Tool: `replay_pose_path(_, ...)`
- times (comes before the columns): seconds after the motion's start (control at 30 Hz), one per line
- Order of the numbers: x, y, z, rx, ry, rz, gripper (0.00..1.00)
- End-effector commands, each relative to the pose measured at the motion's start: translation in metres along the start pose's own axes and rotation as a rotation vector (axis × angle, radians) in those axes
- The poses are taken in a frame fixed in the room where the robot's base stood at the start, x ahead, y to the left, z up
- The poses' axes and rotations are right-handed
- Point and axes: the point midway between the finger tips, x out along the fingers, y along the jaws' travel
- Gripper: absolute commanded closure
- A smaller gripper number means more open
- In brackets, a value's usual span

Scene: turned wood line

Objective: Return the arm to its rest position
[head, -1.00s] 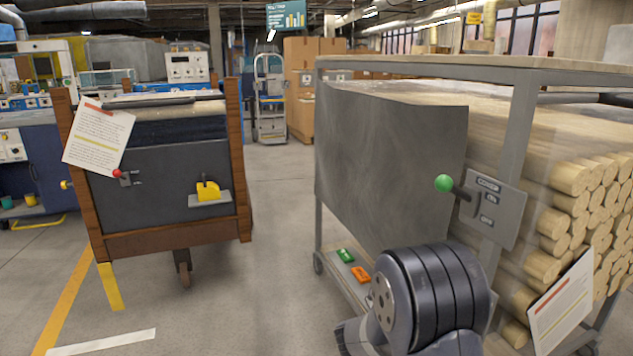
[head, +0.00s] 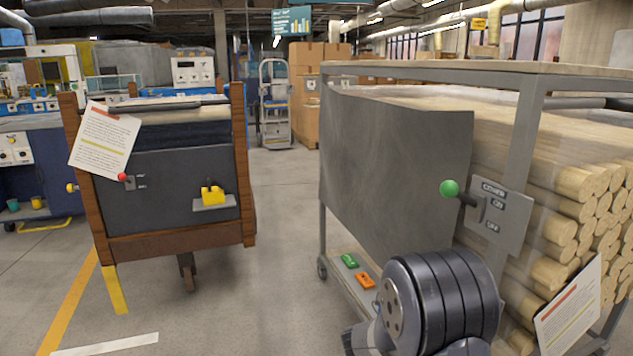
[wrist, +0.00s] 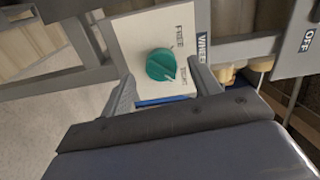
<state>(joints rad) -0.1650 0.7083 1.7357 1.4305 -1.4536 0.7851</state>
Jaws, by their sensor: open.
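My gripper (wrist: 163,82) shows in the wrist view with its two grey fingers spread apart and nothing between them. Ahead of the fingertips is a round teal knob (wrist: 160,65) on a white plate. The plate is lettered FREE and a second word that is hard to read, beside a blue WHEEL label (wrist: 203,45). I cannot tell how far the fingertips are from the plate. In the head view, the dark rounded arm link (head: 440,300) is mine, at the lower right in front of the log rack; the gripper does not show there.
A metal rack (head: 530,110) of stacked wooden rods (head: 590,190) stands close on the right, with a green-knobbed lever (head: 450,188) on its post. A wooden-framed cart (head: 165,245) stands left. Clear floor (head: 275,200) lies between them. An OFF-marked panel (wrist: 298,45) is near my gripper.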

Motion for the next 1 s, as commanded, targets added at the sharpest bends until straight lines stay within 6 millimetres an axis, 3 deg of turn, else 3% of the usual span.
replay_pose_path(0.2,-0.043,-0.002,0.001,-0.003,-0.005,0.0,0.41)
replay_pose_path(0.47,-0.085,-0.002,0.0,-0.003,-0.004,-0.001,0.41)
replay_pose_path(1.0,0.014,0.002,-0.001,0.002,0.004,0.0,0.41)
